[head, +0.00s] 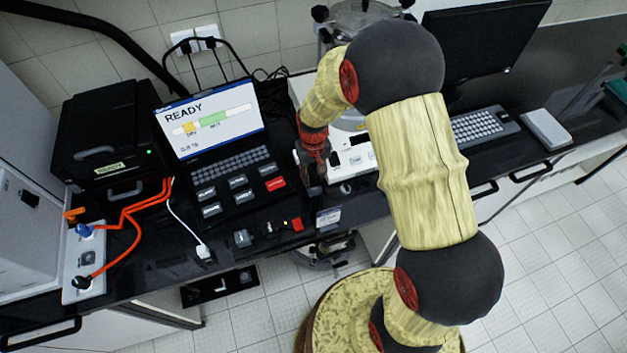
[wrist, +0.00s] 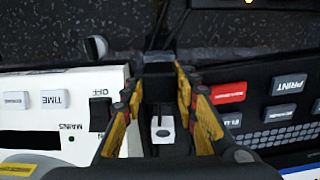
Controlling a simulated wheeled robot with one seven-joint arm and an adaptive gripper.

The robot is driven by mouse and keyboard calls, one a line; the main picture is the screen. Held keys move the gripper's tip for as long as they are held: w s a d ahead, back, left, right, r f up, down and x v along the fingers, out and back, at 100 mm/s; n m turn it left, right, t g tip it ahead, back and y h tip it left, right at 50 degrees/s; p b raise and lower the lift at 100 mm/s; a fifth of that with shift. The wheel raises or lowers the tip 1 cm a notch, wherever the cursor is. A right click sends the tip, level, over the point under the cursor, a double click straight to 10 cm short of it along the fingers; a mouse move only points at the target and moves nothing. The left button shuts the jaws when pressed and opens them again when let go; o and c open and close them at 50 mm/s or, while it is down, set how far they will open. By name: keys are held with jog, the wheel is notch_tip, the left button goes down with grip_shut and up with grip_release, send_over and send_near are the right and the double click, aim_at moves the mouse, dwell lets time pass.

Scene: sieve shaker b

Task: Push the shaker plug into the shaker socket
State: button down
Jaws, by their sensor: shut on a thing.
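My gripper (head: 315,172) points down at the bench between the black control unit and the white shaker base (head: 352,158). In the wrist view its two yellow fingers (wrist: 158,92) are shut on a dark block (wrist: 158,66) at their tips. It looks like the shaker plug, but dark parts around it blur its outline. A small white block (wrist: 162,130) shows between the fingers, closer to the palm side of the picture; I cannot tell what it is. I cannot single out the shaker socket with certainty.
The control unit (head: 215,165) and the black printer (head: 105,140) stand left of my gripper. A white outlet strip (head: 85,262) has orange cables (head: 135,215). A white plug (head: 203,251) lies near the front edge. A keyboard (head: 478,126) is at the right.

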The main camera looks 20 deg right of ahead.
aim_at(314, 174)
jog(key=shift+r+p, duration=1.2)
jog(key=shift+r, duration=0.85)
jog(key=shift+r, duration=0.15)
jog(key=shift+r+p, duration=0.95)
jog(key=shift+r, duration=0.4)
